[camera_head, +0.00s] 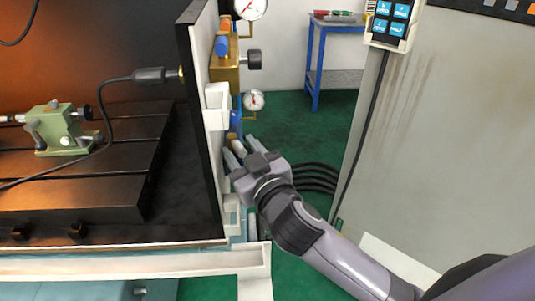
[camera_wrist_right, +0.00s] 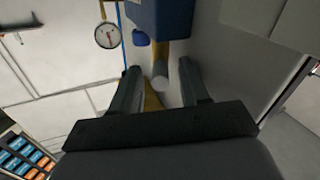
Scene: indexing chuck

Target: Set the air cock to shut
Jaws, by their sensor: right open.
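The air cock appears to be the brass fitting below the blue unit, with a grey round-ended handle (camera_wrist_right: 160,76) in the right wrist view. My right gripper (camera_head: 240,150) is open at the side of the white panel. Its two fingers (camera_wrist_right: 161,88) stand on either side of the handle, with gaps visible between them and it. In the head view the gripper hides most of the cock, and I cannot tell the cock's setting. My left gripper is not in view.
A gauge (camera_head: 254,100) and a brass regulator (camera_head: 226,72) with a black knob sit above on the panel (camera_head: 205,60). A blue unit (camera_wrist_right: 158,18) is close to the fingertips. A grey cabinet (camera_head: 440,130) stands right; black hoses (camera_head: 315,177) run between.

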